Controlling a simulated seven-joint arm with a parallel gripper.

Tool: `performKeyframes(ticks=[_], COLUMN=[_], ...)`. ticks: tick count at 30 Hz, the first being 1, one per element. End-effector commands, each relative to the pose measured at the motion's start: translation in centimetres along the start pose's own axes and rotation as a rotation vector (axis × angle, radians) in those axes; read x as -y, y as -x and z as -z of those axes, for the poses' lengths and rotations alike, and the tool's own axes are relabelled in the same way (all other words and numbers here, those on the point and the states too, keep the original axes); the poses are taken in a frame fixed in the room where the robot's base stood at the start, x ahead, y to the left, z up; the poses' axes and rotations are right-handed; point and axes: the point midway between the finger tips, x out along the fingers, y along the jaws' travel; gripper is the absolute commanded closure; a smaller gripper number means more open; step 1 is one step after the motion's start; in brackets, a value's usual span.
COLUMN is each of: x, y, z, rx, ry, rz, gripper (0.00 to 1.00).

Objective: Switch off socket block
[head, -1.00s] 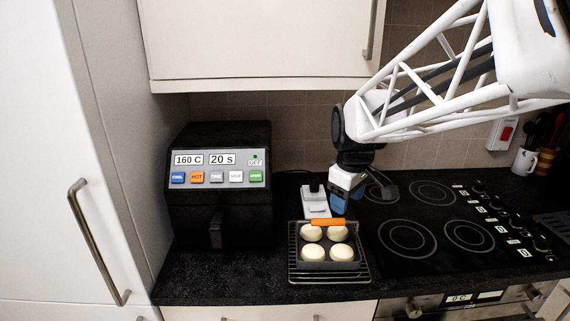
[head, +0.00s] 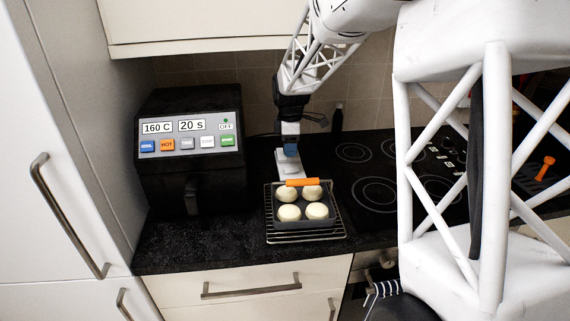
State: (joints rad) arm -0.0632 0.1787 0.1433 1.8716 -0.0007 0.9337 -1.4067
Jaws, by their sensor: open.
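The white socket block (head: 289,167) lies on the black worktop, just behind the pan of buns. My gripper (head: 291,151) is open, with a blue fingertip pointing down over the block's far part. From this view I cannot tell whether the fingertip touches the block. The gripper hides the far part of the block, and I cannot see its switch.
A dark pan (head: 304,214) with several pale buns and an orange handle (head: 302,182) sits on a wire rack (head: 306,237) in front of the block. A black oven (head: 191,150) reading 160 C, 20 s and OFF stands left. The hob (head: 372,193) is right.

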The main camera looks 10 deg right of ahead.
Motion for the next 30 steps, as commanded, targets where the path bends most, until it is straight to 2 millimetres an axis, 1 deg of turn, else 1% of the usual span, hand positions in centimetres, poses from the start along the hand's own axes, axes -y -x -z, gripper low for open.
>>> performKeyframes(ticks=[1, 3, 6, 9, 23, 26, 30], x=[-0.8, -1.6, -2.3, -2.7, -2.7, -2.7, -2.7], y=[-0.7, -1.3, -1.9, -2.1, -2.4, -2.9, -4.1], z=[0.2, 0.5, 0.8, 0.9, 0.8, 0.8, 0.8], rx=[0.001, 0.001, 0.001, 0.001, 0.001, 0.001, 0.001], ry=[0.024, 0.054, 0.084, 0.098, 0.101, 0.100, 0.100], rz=[0.005, 0.009, 0.013, 0.014, 0.015, 0.016, 0.016], gripper=[0.43, 0.43, 0.43, 0.43, 0.43, 0.43, 0.43])
